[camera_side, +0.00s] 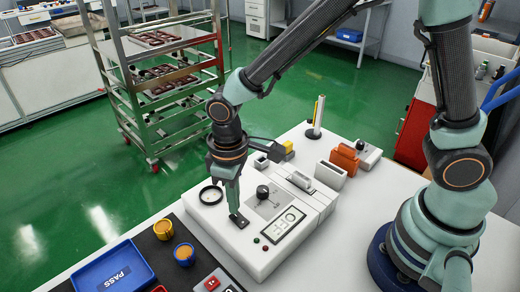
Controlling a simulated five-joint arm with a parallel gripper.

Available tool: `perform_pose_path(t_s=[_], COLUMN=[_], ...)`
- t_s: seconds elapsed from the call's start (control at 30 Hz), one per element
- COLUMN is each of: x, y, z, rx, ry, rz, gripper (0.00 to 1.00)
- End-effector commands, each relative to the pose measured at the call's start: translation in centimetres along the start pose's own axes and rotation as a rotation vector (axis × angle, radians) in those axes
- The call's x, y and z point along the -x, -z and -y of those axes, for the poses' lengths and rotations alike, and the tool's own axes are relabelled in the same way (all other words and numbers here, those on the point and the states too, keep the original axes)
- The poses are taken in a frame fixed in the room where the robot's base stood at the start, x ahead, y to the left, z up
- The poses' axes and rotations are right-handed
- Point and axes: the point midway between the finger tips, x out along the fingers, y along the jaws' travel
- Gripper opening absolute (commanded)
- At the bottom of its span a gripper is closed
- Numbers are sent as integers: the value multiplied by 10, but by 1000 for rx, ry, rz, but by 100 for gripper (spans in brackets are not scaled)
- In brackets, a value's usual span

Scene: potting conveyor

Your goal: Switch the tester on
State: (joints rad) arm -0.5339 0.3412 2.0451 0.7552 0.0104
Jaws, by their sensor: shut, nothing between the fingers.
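The tester (230,240) is a white box on the white table. Its top carries a black knob (262,192) on a grey plate, a round black-rimmed ring (210,195), a framed label or display (284,228) that seems to read OFF, and small red and green dots near the front edge. My gripper (236,212) points down over the front left part of the tester, shut and empty. Its fingertips are at a small black rectangular switch (240,222). I cannot tell whether they touch it. The fingers partly hide it.
A blue tray marked PASS (112,272) and orange-topped round pots (184,254) lie on a dark mat at front left. A grey block with red buttons (214,283) is in front. An orange clamp-like part (345,158) and an upright post (318,115) stand behind the tester.

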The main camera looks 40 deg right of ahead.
Motion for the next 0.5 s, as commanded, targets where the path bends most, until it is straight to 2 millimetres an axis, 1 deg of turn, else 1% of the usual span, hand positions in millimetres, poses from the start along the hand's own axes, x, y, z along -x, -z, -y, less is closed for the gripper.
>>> perform_pose_path(t_s=[0.5], x=[-5], y=[0], z=[0], rx=[0], ry=[0], rz=[1], gripper=[0])
